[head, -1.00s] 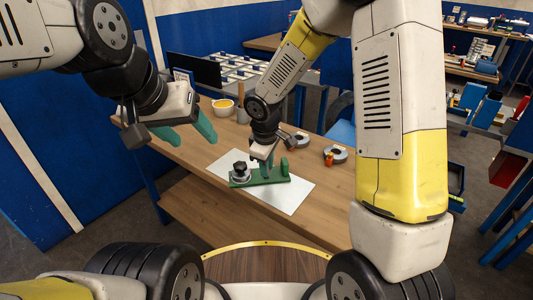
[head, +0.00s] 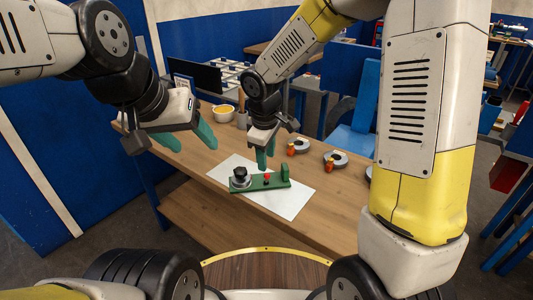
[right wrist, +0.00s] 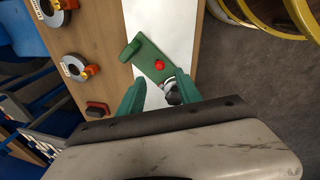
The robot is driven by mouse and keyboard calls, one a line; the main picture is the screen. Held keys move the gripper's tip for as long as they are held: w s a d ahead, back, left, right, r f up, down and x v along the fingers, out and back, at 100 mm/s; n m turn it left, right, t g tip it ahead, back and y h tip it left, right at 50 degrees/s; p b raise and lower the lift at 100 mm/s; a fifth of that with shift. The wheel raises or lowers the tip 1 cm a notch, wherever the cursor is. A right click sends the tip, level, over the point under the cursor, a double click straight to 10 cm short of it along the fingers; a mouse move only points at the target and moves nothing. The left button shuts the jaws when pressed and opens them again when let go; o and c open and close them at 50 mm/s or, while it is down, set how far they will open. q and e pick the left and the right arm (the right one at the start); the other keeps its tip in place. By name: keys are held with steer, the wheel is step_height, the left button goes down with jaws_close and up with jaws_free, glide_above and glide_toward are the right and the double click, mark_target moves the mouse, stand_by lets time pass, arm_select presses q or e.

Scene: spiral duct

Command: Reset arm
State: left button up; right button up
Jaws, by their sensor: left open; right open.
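My right gripper (head: 263,156) is open and empty, with its green fingers pointing down above the green fixture (head: 272,182) in the head view. The fixture lies on a white sheet (head: 298,203) and carries a black knob on a metal base (head: 240,178), a red knob (head: 267,178) and a green upright block. In the right wrist view the fixture (right wrist: 150,57) shows beyond the open fingers (right wrist: 153,98), and one finger partly hides the black knob. My left gripper (head: 187,139) is open and empty, above the left part of the table.
The wooden table (head: 325,198) also holds a yellow-white bowl (head: 223,112) at the back. Round grey parts with orange pieces (head: 335,159) stand to the right of the sheet. A blue chair (head: 355,135) is behind the table. The table's front strip is clear.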

steer(key=shift+r, duration=0.3)
